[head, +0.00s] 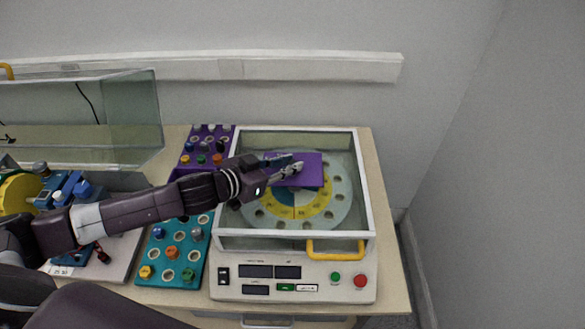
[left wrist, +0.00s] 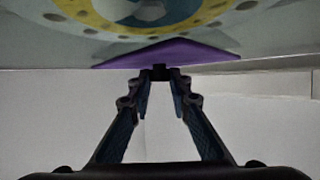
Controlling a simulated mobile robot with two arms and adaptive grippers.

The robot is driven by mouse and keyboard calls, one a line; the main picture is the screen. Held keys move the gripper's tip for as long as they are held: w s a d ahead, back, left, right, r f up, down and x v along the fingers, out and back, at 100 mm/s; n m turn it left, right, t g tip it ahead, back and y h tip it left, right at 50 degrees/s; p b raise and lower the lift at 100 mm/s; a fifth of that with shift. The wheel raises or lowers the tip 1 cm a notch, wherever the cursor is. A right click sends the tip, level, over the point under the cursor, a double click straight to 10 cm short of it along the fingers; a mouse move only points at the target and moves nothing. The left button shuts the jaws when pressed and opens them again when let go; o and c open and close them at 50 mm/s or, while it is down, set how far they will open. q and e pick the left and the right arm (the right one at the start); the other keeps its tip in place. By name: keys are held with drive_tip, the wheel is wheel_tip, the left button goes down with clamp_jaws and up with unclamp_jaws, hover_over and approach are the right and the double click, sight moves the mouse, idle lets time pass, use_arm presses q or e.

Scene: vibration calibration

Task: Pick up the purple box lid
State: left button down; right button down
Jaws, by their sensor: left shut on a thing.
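The purple box lid (head: 308,168) is a flat purple plate over the round dial inside the glass-walled machine. My left gripper (head: 290,168) reaches in from the left and is shut on the lid's left part. In the left wrist view the lid (left wrist: 165,54) shows as a thin purple shape at the fingertips of my left gripper (left wrist: 160,75). The lid hides part of the dial (head: 275,214). I cannot tell from these views how high the lid is above the dial. My right gripper is not in view.
The machine (head: 294,284) has a raised frame and a yellow handle (head: 335,249). A teal rack (head: 158,261) and a purple rack (head: 226,128) with coloured pieces stand to its left. A glass cover (head: 130,110) stands open at the far left. The wall is close behind.

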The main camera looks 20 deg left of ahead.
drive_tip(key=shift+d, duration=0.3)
use_arm(q)
drive_tip(key=shift+r, duration=0.1)
